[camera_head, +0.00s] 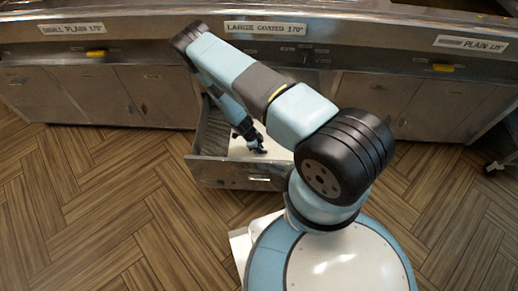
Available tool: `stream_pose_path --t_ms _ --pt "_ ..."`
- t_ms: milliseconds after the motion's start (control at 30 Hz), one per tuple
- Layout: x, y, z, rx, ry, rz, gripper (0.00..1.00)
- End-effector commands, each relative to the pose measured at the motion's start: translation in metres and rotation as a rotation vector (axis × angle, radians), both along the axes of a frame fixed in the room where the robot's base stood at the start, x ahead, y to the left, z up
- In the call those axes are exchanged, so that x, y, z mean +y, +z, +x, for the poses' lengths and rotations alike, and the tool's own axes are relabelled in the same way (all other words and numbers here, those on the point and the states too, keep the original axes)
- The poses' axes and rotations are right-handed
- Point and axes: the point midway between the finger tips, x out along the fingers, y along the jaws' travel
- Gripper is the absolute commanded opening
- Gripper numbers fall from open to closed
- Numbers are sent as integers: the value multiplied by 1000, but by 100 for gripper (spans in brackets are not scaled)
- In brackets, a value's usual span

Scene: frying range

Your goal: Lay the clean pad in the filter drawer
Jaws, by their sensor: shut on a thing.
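The filter drawer (235,174) is pulled out from the range front, below the middle sign. A white pad (277,152) shows flat inside the drawer, low between its walls. My gripper (258,148) reaches down into the drawer at the pad and is shut on it. The fingertips are small and dark here, so the exact grip is hard to see. My arm hides the drawer's right side and part of the pad.
Signs read "SMALL PLAIN" (72,29), "LARGE COATED" (265,28) and "PLAIN" (471,44). Yellow handles (96,54) sit on the range front. Closed cabinet doors (160,97) flank the drawer. The wooden floor (110,210) on the left is clear.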

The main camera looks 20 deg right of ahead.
Motion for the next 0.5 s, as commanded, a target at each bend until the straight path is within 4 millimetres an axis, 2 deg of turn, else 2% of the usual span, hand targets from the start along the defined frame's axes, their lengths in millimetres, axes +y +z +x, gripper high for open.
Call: stream_pose_path --t_ms 133,167,200,400,500 --pt "0 -2 0 0 0 0 0" --pt "0 -2 0 0 1 0 16" --pt "0 -1 0 0 1 0 20" --pt "0 -1 0 0 1 0 39" --pt "1 -1 0 0 1 0 40"
